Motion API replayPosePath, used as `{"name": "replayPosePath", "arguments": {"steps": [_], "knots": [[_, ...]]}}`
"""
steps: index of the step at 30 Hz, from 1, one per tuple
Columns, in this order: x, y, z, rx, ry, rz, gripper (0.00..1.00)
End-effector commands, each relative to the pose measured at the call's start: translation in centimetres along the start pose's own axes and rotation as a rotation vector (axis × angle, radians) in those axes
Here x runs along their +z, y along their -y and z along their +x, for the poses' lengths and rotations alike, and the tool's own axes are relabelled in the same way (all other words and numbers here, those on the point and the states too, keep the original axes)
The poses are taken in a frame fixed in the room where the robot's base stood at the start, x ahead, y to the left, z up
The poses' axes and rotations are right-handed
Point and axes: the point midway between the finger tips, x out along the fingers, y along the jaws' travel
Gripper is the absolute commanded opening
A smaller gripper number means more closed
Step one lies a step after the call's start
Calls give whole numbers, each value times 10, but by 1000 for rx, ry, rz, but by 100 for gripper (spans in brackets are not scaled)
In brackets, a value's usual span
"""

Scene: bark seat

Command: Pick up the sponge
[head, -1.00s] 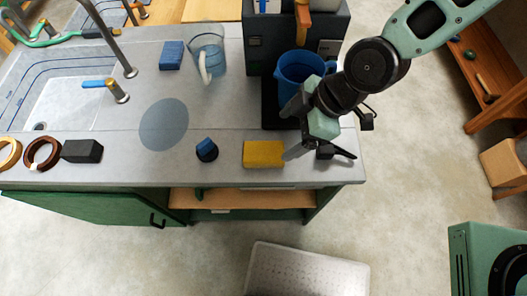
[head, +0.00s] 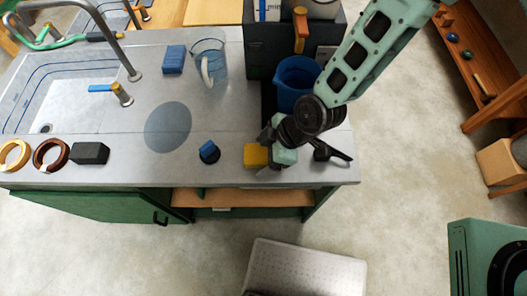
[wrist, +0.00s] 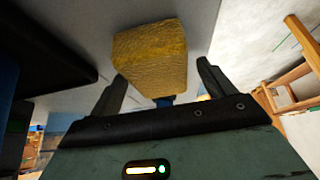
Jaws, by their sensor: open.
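A yellow sponge (head: 256,155) lies on the grey counter near its front edge, its right part hidden by my gripper (head: 272,152). In the wrist view the rough yellow sponge (wrist: 152,58) appears between and beyond the fingertips of my gripper (wrist: 160,72). The fingers stand apart, one on each side of it in the picture, with a wider gap on the right. I see no clear contact. Whether the sponge is inside the jaws' depth I cannot tell.
A blue pitcher (head: 294,84) stands just behind my gripper. A round dark item with a blue top (head: 209,151) sits left of the sponge. A black block (head: 90,153), a blue block (head: 174,58) and a clear jug (head: 208,60) stand farther left. The counter's middle is clear.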

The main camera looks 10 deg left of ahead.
Motion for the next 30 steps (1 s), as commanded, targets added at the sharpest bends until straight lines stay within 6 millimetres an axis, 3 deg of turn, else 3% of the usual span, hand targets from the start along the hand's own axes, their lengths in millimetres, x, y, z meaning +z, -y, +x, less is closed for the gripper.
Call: {"name": "replayPosePath", "arguments": {"steps": [23, 28, 30], "knots": [[2, 0, 6, 1, 0, 0, 82], [2, 0, 6, 1, 0, 0, 40], [2, 0, 6, 0, 0, 0, 34]]}}
